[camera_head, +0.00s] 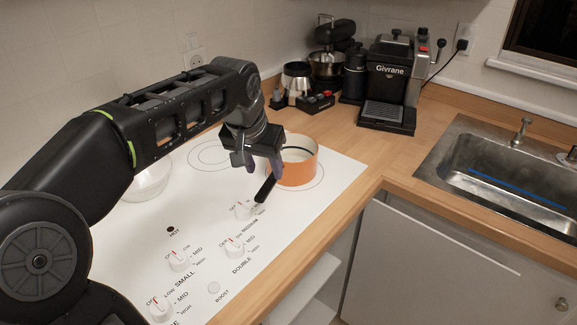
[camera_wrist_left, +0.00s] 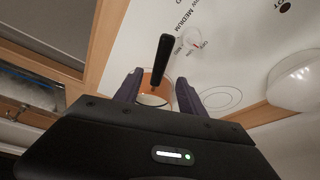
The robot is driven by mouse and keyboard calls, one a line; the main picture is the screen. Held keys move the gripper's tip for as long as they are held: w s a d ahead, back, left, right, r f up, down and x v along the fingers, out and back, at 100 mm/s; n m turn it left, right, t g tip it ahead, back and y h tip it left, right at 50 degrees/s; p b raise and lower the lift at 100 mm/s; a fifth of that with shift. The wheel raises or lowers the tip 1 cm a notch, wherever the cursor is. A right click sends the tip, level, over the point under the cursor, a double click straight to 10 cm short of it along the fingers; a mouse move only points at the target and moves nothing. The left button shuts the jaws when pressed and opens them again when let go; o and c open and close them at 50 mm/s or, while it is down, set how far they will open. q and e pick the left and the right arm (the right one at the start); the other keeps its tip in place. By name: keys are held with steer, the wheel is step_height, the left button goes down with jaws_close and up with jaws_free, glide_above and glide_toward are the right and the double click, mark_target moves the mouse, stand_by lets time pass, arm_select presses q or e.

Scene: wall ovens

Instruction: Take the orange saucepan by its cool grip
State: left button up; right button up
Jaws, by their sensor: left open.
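The orange saucepan (camera_head: 303,172) stands on the white cooktop near its far right corner. Its black handle (camera_head: 265,189) points toward the front and left. My left gripper (camera_head: 261,168) is open, right above the handle and close to the pan's near side. In the left wrist view the black handle (camera_wrist_left: 161,60) shows in line with the gap between the two purple fingertips (camera_wrist_left: 159,78). The orange pan wall (camera_wrist_left: 146,80) shows behind, between the fingers. I cannot tell whether a finger touches the handle. My right gripper is not in view.
Several control knobs (camera_head: 180,260) line the cooktop's (camera_head: 225,205) front. A glass-like bowl (camera_head: 150,180) sits behind my left arm. A sink (camera_head: 500,170) is at right; the wooden counter (camera_head: 345,145) between is clear.

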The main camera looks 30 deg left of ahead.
mark_target(269, 182)
arm_select(q)
steer(key=shift+s+d+r, duration=0.15)
steer(key=shift+r, duration=0.05)
steer(key=shift+w+f, duration=0.25)
steer(key=shift+f, duration=0.2)
steer(key=shift+x, duration=0.95)
steer(key=shift+p+x, duration=0.55)
steer(key=shift+x, duration=2.15)
steer(key=shift+s, duration=0.15)
jaws_close()
steer(key=shift+r, duration=0.1)
